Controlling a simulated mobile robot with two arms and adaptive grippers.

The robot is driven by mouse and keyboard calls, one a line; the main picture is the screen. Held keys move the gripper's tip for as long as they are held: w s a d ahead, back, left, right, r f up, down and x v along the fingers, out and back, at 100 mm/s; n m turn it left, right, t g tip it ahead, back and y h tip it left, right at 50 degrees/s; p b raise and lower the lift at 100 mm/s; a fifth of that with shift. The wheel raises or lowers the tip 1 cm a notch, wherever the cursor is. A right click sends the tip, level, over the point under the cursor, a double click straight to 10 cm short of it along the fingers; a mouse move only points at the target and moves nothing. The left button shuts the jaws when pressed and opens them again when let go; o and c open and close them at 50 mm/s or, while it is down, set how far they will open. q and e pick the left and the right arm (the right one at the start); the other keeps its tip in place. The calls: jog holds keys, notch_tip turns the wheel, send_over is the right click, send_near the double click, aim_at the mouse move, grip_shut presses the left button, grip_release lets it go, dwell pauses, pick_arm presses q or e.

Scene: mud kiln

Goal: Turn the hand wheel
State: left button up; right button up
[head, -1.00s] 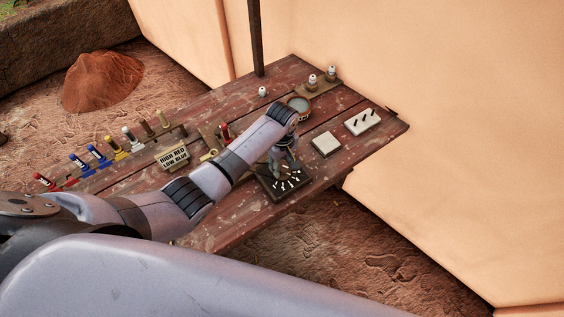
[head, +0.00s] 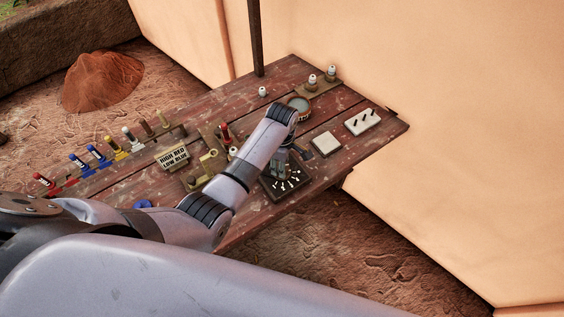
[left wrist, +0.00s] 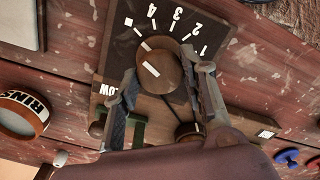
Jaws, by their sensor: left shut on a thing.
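A round brown wheel-like knob (left wrist: 160,71) with a white mark sits on a dark square dial plate (left wrist: 117,48) numbered 1 to 4. It is the likeliest hand wheel, though no label names it. My left gripper (left wrist: 167,76) reaches over the plate and is shut on the knob, one finger on each side. In the head view the left gripper (head: 280,168) points down at the plate (head: 288,187), and my wrist hides most of the knob. The right gripper is not in view.
The red plank table also holds a sign (head: 173,157), a row of coloured levers (head: 100,154), a brass fitting (head: 209,160), a round drum (head: 299,104), a cream block (head: 326,144) and a pegged white block (head: 363,121). A dark post (head: 256,40) stands behind.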

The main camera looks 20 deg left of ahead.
pick_arm(q)
jog(key=shift+w+r, duration=0.1)
jog(key=o, duration=1.2)
jog(key=shift+c, duration=0.2)
notch_tip(320, 180, up, 12)
dwell(0.4)
